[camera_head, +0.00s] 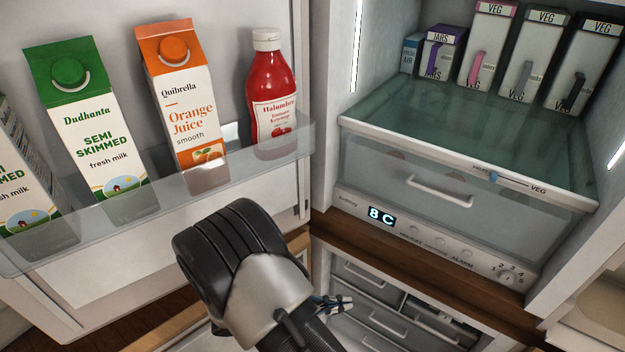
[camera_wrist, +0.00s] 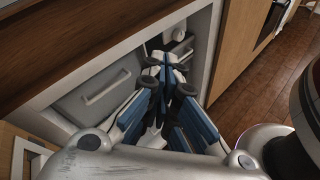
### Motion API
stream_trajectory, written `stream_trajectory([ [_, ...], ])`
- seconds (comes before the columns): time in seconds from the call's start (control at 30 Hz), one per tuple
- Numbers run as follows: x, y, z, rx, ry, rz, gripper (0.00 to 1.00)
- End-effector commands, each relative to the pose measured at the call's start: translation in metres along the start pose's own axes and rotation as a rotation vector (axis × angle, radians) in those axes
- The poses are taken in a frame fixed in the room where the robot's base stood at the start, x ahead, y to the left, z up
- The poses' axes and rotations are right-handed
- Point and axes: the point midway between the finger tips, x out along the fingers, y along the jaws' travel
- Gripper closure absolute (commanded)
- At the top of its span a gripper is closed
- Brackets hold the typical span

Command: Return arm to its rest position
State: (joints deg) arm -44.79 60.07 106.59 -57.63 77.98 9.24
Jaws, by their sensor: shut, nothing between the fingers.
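My arm, black and silver, rises into the lower middle of the head view in front of the open fridge. My gripper (camera_wrist: 166,72) shows in the wrist view with its blue and white fingers together and nothing between them. A small part of it (camera_head: 335,303) shows past the arm in the head view, in front of the lower drawers. The rest of it is hidden by the arm. In the wrist view the fingers point toward a grey drawer unit and appear clear of it, though the exact gap cannot be told.
The open fridge door's shelf (camera_head: 95,225) holds milk cartons (camera_head: 95,130), an orange juice carton (camera_head: 182,105) and ketchup (camera_head: 270,95). The veg drawer (camera_head: 450,185) is shut, with boxes (camera_head: 487,45) above. Lower drawers (camera_head: 375,305) stand below. Wooden floor (camera_wrist: 255,90) lies right in the wrist view.

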Motion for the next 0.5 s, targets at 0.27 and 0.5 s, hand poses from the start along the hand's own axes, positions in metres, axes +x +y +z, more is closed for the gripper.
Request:
stream_trajectory([
  [0.27,0.003,0.006,0.111,0.32,0.167,-0.365,1.0],
  [0.5,-0.001,-0.013,0.187,0.614,0.336,-0.621,1.0],
])
